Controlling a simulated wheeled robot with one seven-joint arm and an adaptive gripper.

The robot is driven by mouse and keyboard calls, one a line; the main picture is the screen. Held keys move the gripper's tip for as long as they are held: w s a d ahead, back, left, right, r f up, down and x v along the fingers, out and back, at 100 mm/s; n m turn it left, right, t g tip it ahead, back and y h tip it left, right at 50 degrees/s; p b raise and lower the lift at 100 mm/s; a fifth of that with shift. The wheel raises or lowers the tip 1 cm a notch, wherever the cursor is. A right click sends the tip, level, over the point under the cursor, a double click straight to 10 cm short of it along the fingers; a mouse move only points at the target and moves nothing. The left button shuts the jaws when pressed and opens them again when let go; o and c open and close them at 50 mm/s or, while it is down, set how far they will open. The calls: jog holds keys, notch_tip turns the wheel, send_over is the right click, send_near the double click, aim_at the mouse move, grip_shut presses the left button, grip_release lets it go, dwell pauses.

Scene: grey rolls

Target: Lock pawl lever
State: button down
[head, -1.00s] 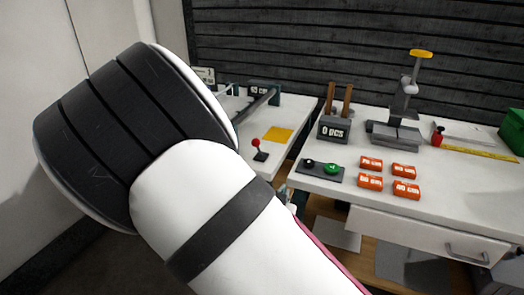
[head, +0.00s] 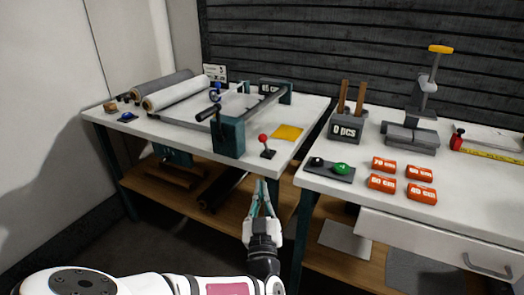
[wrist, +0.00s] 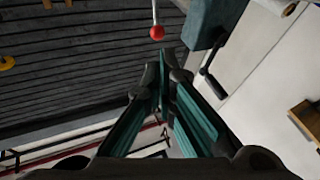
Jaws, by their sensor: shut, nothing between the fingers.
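A small lever with a red knob (head: 262,138) stands upright on a dark base on the left table, near its front right edge. It also shows in the wrist view, where the red knob (wrist: 156,32) is at the top, beyond my fingertips. I see no label naming it as the pawl lever. Left of it is a teal stand (head: 229,139) carrying a long grey bar and a black crank handle (head: 208,113). My gripper (head: 261,183) is shut and empty, pointing up just in front of the table edge, below the lever and apart from it.
Grey and white rolls (head: 175,91) lie at the table's back left. A yellow sheet (head: 287,132) lies right of the lever. The right table holds a green button panel (head: 330,169), orange blocks (head: 382,182) and a grey press (head: 411,136). A wooden shelf (head: 150,187) runs underneath.

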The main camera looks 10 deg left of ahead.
aim_at(262, 141)
jog(key=shift+w, duration=0.1)
jog(key=b+x, duration=0.1)
jog(key=x, duration=1.3)
jog(key=shift+b, duration=0.3)
jog(key=shift+r, duration=0.1)
jog(key=shift+w+d+r+g+p, duration=0.1)
jog(key=shift+r+g+p, duration=0.15)
jog(key=shift+p, duration=0.35)
